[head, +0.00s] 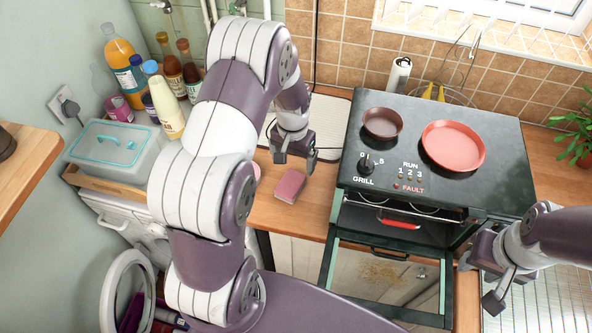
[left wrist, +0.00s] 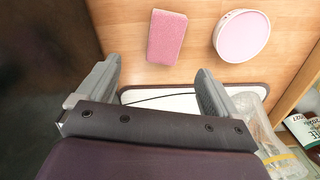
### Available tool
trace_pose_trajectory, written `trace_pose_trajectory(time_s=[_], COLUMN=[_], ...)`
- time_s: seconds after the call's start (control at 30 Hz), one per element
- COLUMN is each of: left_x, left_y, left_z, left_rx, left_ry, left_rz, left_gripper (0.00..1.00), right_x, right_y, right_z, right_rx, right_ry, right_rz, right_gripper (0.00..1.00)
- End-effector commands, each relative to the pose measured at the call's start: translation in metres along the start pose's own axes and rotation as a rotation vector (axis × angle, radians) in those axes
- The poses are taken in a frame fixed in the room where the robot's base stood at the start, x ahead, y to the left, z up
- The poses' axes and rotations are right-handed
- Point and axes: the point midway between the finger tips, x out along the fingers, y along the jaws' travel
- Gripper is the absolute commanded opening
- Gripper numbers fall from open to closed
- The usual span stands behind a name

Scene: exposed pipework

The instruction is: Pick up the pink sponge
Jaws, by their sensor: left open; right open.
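The pink sponge (head: 289,186) lies flat on the wooden counter, left of the black stove. In the left wrist view the sponge (left wrist: 167,37) is a pink block just beyond my fingertips. My left gripper (head: 294,160) is open and empty above the counter, near the back side of the sponge. Its two fingers (left wrist: 158,68) are spread apart, and neither touches the sponge. My right gripper (head: 478,282) is open and empty at the lower right, beside the stove's open door and over the ribbed metal surface.
A round pink-topped object (left wrist: 243,37) lies beside the sponge. The stove (head: 440,150) carries a small brown pan (head: 383,123) and a red pan (head: 453,146); its door hangs open. Several bottles (head: 168,108) and a lidded box (head: 112,150) stand left. A white mat (head: 330,122) lies behind the gripper.

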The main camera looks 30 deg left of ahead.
Motion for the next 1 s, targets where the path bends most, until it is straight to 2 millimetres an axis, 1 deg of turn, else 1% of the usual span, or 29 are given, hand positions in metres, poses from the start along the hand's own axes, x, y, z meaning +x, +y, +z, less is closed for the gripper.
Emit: trace_pose_trajectory(time_s=[0.03, 0.1, 0.2, 0.33, 0.5, 0.57, 0.77, 0.87, 0.9, 0.93, 0.97, 1.0], left_x=[0.026, 0.044, 0.061, 0.072, 0.107, 0.113, 0.108, 0.108, 0.108, 0.108, 0.108, 0.108], left_y=[0.000, 0.000, 0.000, -0.003, -0.007, -0.007, -0.007, -0.007, -0.007, -0.007, -0.007, -0.007], left_z=[0.000, 0.000, 0.000, -0.001, -0.002, -0.002, -0.002, -0.002, -0.002, -0.002, -0.002, -0.002], left_rx=[0.000, 0.000, -0.001, -0.002, -0.001, -0.001, -0.001, -0.001, -0.001, -0.001, -0.001, -0.001], left_ry=[-0.001, -0.001, 0.000, 0.001, 0.001, 0.002, 0.002, 0.002, 0.002, 0.002, 0.002, 0.002], left_rz=[0.000, 0.000, 0.000, 0.000, 0.000, 0.000, 0.000, 0.000, 0.000, 0.000, 0.000, 0.000], left_gripper=[0.94, 0.94, 0.94, 0.94, 0.94, 0.94, 0.94, 0.64, 0.51, 0.42, 0.34, 0.34], right_x=[0.024, 0.039, 0.053, 0.064, 0.096, 0.100, 0.095, 0.095, 0.095, 0.095, 0.095, 0.095], right_y=[0.000, 0.000, 0.000, 0.000, 0.000, 0.000, 0.000, 0.000, 0.000, 0.000, 0.000, 0.000], right_z=[0.003, 0.005, 0.006, 0.007, 0.011, 0.012, 0.011, 0.011, 0.011, 0.011, 0.011, 0.011], right_rx=[0.000, 0.000, 0.000, 0.000, 0.000, 0.000, 0.000, 0.000, 0.000, 0.000, 0.000, 0.000], right_ry=[-0.001, -0.001, -0.001, 0.000, 0.000, 0.000, 0.001, 0.001, 0.001, 0.001, 0.001, 0.001], right_rz=[0.000, 0.000, 0.000, 0.000, 0.000, 0.000, 0.000, 0.000, 0.000, 0.000, 0.000, 0.000], right_gripper=[0.43, 0.43, 0.43, 0.43, 0.43, 0.43, 0.43, 0.43, 0.43, 0.43, 0.43, 0.43])
